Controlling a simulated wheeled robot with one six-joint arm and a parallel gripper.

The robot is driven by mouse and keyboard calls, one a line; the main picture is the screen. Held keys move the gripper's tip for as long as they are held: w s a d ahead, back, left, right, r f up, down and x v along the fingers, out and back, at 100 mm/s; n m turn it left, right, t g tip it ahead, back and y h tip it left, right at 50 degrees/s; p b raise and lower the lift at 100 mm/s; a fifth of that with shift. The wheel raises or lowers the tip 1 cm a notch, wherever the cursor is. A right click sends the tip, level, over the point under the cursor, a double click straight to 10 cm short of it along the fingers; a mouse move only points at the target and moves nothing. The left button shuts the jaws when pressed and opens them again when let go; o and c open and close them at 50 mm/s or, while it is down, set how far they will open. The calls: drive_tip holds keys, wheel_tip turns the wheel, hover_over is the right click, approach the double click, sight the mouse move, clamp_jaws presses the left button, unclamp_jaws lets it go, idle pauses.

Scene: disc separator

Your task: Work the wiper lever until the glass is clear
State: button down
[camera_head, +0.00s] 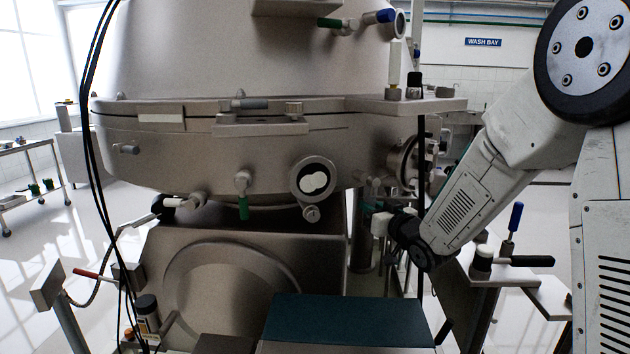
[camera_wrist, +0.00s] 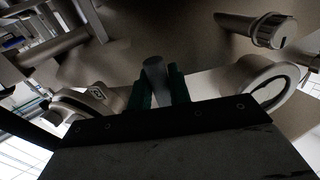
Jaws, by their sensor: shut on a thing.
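The round sight glass (camera_head: 313,180) sits in a metal ring on the front of the big steel vessel. A white patch with an uneven edge shows in its dark middle. Part of its ring also shows at the right in the wrist view (camera_wrist: 268,82), seen at a slant. My gripper (camera_head: 372,209) is just right of and slightly below the glass. In the wrist view its green fingers (camera_wrist: 158,88) are shut on the end of a grey cylindrical handle, apparently the wiper lever (camera_wrist: 154,68). The lever's far end is hard to make out.
A green-handled valve (camera_head: 243,195) hangs left of the glass. A short knob (camera_head: 311,213) sticks out just below it. A dark green panel (camera_head: 345,318) lies low in front. A blue-handled valve (camera_head: 515,218) stands at the right. Black cables hang at the left.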

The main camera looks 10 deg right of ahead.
drive_tip(key=shift+s+a+f, duration=0.1)
drive_tip(key=shift+f, duration=0.2)
drive_tip(key=w+d+r+n, duration=0.2)
drive_tip(key=d+n, duration=0.3)
drive_tip(key=n, duration=0.6)
drive_tip(key=shift+d+r, duration=0.2)
drive_tip(key=shift+r, duration=0.2)
drive_tip(key=shift+w, duration=0.1)
drive_tip(key=a+f+m, duration=0.1)
drive_tip(key=m, duration=0.2)
drive_tip(key=s+a+f+m, duration=0.1)
drive_tip(key=a+m, duration=0.1)
drive_tip(key=m, duration=0.2)
drive_tip(key=s+a+f+m, duration=0.1)
drive_tip(key=a+m, duration=0.1)
drive_tip(key=m, duration=0.2)
drive_tip(key=shift+s+a, duration=0.1)
drive_tip(key=shift+a, duration=0.1)
